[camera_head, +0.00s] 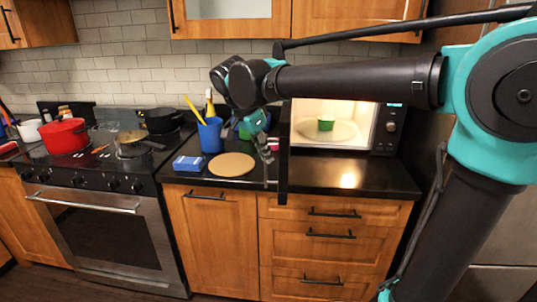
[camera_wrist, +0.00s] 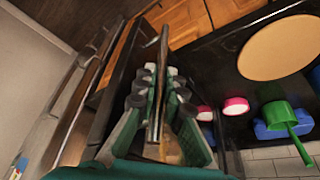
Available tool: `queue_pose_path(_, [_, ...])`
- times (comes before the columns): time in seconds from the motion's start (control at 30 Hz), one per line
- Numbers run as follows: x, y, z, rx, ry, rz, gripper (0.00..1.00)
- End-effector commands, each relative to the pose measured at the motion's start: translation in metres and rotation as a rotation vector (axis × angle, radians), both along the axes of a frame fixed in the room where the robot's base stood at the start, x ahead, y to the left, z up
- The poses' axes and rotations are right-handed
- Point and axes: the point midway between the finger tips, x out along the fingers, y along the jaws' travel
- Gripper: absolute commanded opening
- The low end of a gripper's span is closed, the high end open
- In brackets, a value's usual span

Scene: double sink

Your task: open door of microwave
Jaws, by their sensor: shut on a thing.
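The microwave (camera_head: 388,130) stands on the counter at the right, and its lit inside is in plain view. Its dark door (camera_head: 284,165) stands open, seen nearly edge-on at the left of the opening and reaching toward the counter's front. My gripper (camera_head: 266,150) is on the left, outer side of the door. In the wrist view my gripper's fingers (camera_wrist: 160,98) are on both sides of the long door handle (camera_wrist: 163,45) and shut on it. My arm crosses above the microwave and hides its top.
Inside the microwave a green cup (camera_head: 326,123) stands on a pale plate. Left of the door are a round board (camera_head: 231,164), a blue utensil cup (camera_head: 210,135) and a blue box (camera_head: 189,163). The stove (camera_head: 110,190) is further left. The counter before the microwave is clear.

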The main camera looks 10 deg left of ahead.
Motion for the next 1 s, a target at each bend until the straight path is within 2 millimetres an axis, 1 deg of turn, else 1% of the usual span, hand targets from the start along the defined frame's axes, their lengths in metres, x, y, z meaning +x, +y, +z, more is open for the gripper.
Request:
queue_pose_path(0.17, [0.001, 0.0, 0.0, 0.0, -0.003, 0.0, 0.0])
queue_pose_path(0.2, [0.001, 0.0, 0.0, 0.0, -0.003, 0.0, 0.12])
queue_pose_path(0.3, [0.001, 0.0, 0.0, 0.0, -0.003, 0.0, 0.24])
queue_pose_path(0.37, [0.001, 0.0, 0.0, 0.0, -0.003, 0.0, 0.31])
queue_pose_path(0.63, [0.001, 0.0, 0.001, 0.0, -0.001, 0.0, 0.31])
queue_pose_path(0.73, [-0.001, 0.001, 0.005, 0.0, -0.001, 0.0, 0.31])
queue_pose_path(0.87, [-0.005, 0.007, 0.021, 0.0, -0.001, 0.004, 0.31])
queue_pose_path(1.0, [-0.012, 0.015, 0.047, 0.001, -0.002, 0.003, 0.31])
